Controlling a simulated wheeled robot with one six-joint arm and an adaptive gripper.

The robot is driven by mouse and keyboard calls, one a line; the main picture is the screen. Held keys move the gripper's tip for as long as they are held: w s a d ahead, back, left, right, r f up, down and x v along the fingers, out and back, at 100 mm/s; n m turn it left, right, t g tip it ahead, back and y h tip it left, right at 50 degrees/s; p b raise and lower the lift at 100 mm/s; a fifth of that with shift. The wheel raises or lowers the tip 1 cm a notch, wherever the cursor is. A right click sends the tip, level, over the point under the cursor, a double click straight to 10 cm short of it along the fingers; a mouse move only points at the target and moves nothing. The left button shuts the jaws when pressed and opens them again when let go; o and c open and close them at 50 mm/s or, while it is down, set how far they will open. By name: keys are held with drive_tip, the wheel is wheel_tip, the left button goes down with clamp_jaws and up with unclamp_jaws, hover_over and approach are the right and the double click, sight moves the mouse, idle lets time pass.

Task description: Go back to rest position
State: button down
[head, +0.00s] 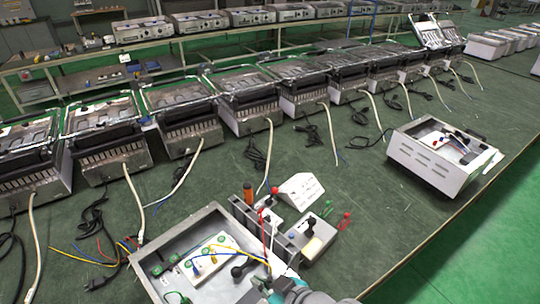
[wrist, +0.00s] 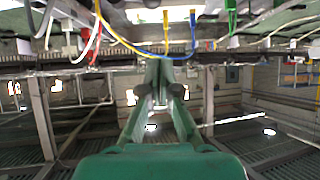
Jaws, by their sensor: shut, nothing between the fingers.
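My gripper shows in the wrist view (wrist: 165,88), with its two green fingers close together and nothing held between them. A yellow wire (wrist: 150,53) and small coloured connectors, such as a blue one (wrist: 193,28), show above the fingertips there. In the head view only a teal part of my arm shows at the bottom edge, beside an open metal box (head: 152,262). A white terminal block (head: 212,257) with wires and green and black parts lies inside this box. The fingertips cannot be made out clearly in the head view.
A row of heating units (head: 190,112) with white cables crosses the green table (head: 385,215). A small control box (head: 312,235) stands right of the open metal box. Another open white unit (head: 435,168) stands at the right, near the table edge. The table's front right is clear.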

drive_tip(key=shift+f, duration=0.1)
drive_tip(key=s+d+f+m+t+h, duration=0.5)
drive_tip(key=s+d+f+m, duration=0.3)
drive_tip(key=s+d, duration=0.55)
drive_tip(key=s+d+r+h, duration=0.1)
drive_tip(key=s+d, duration=0.1)
drive_tip(key=s, duration=0.3)
drive_tip(key=s+d+r+m+t+h, duration=0.1)
drive_tip(key=s+d+r, duration=0.1)
drive_tip(key=s, duration=0.3)
drive_tip(key=s+d+r+t+h, duration=0.1)
drive_tip(key=s+d, duration=0.3)
drive_tip(key=s, duration=0.1)
drive_tip(key=shift+d+r, duration=0.2)
drive_tip(key=shift+r, duration=0.05)
